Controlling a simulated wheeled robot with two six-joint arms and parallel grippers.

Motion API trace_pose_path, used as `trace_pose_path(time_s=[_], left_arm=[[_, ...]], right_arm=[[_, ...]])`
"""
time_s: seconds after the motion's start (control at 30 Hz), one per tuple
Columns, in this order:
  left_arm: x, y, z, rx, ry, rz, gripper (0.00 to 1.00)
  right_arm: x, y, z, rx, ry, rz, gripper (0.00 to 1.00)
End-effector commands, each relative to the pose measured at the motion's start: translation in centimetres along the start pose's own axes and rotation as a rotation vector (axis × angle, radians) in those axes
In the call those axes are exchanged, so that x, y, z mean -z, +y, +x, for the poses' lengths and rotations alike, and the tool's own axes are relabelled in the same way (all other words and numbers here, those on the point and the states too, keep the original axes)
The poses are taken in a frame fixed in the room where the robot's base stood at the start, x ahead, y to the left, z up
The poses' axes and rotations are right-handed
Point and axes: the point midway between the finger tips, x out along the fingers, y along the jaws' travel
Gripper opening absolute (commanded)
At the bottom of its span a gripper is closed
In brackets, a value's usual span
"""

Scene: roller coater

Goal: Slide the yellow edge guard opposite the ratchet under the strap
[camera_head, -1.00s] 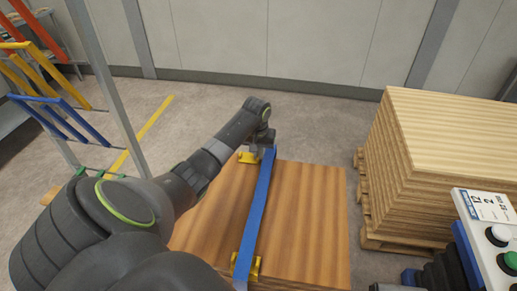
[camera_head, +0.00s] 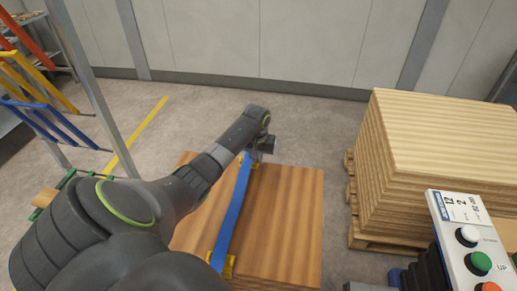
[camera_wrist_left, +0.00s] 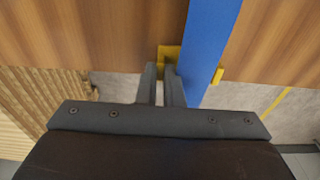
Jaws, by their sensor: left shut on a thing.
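The blue strap (camera_head: 231,210) runs over the top of a brown board stack (camera_head: 285,215) from the near edge to the far edge. My left gripper (camera_wrist_left: 162,80) is at the far edge, shut on the yellow edge guard (camera_wrist_left: 168,53) beside the strap. In the wrist view, yellow shows on both sides of the strap, which crosses over the guard. Another yellow guard (camera_head: 230,268) sits under the strap at the near edge. I cannot make out the ratchet. My right gripper is not in view.
A tall stack of pale boards (camera_head: 450,130) on a pallet stands at the right. A control panel with buttons (camera_head: 478,262) is at the lower right. A rack with coloured bars (camera_head: 50,110) stands at the left. The floor behind the strapped stack is clear.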

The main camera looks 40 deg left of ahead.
Motion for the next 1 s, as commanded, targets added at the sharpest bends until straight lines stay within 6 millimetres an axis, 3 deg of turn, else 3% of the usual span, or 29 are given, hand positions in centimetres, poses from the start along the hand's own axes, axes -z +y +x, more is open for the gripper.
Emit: trace_pose_path(time_s=[0.07,0.1,0.27,0.67,0.83,1.0], left_arm=[[0.0,0.0,0.0,0.000,0.000,0.000,0.00],[0.0,0.0,0.0,0.000,0.000,0.000,0.12],[0.0,0.0,0.0,0.000,0.000,0.000,0.32],[0.1,0.0,-0.9,0.000,0.003,0.000,0.32],[0.1,0.0,-3.6,0.000,0.006,0.001,0.32],[0.2,0.0,-7.8,0.000,0.008,0.002,0.32]], right_arm=[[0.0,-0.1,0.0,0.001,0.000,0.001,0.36],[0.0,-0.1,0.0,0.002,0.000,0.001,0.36],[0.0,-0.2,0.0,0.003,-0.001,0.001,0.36],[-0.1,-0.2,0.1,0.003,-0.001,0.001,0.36],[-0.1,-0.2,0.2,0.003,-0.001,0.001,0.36],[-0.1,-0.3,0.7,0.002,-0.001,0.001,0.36]])
